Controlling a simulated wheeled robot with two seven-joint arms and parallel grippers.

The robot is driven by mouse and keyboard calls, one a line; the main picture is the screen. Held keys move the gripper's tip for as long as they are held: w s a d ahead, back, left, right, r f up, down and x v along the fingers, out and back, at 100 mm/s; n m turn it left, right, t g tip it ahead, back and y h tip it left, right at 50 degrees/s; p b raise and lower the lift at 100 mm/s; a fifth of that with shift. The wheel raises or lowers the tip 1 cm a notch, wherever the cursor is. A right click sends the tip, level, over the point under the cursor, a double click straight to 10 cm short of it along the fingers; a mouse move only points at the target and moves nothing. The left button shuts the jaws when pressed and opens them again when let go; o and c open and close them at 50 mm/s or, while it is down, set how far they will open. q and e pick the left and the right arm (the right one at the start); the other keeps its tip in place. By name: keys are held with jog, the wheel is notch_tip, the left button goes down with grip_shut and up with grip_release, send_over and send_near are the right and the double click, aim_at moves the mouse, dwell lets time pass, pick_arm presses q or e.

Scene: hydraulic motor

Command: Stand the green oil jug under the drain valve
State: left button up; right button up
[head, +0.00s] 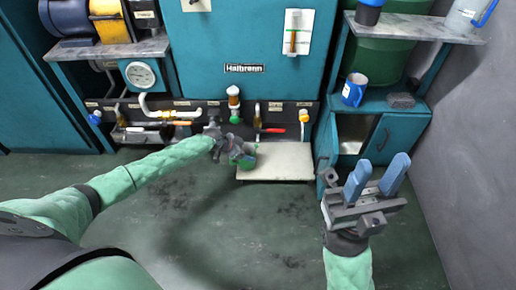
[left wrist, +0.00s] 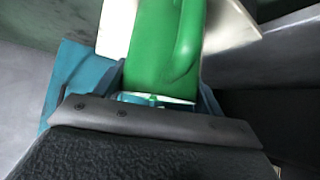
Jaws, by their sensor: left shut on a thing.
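My left gripper (head: 236,150) is low in front of the blue cabinet, shut on the green oil jug (head: 249,160). The jug is mostly hidden by the gripper in the head view, at the left end of a pale board. In the left wrist view the jug (left wrist: 165,50) fills the middle, with its green handle on the right, between the blue fingers. I cannot tell whether its base touches the board. Several fittings line the cabinet's lower front; I cannot tell which is the drain valve. My right gripper (head: 377,180) is open and empty, apart from everything.
The pale board (head: 290,165) lies at the cabinet's foot, its right part clear. A dark rail (head: 190,112) with pipes and tools runs above it. The stained green floor is free.

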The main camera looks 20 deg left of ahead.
aim_at(254, 147)
pick_arm(q)
jog(key=w+d, duration=0.3)
jog(key=d, duration=0.1)
jog(key=shift+w+d+f, duration=0.1)
jog(key=shift+w+d, duration=0.2)
jog(key=shift+w, duration=0.05)
jog(key=shift+s+a+f, duration=0.1)
jog(key=shift+a+f, duration=0.05)
jog(key=shift+f, duration=0.05)
jog(key=shift+f+b, duration=0.2)
jog(key=shift+b, duration=0.15)
jog(key=o, duration=1.1)
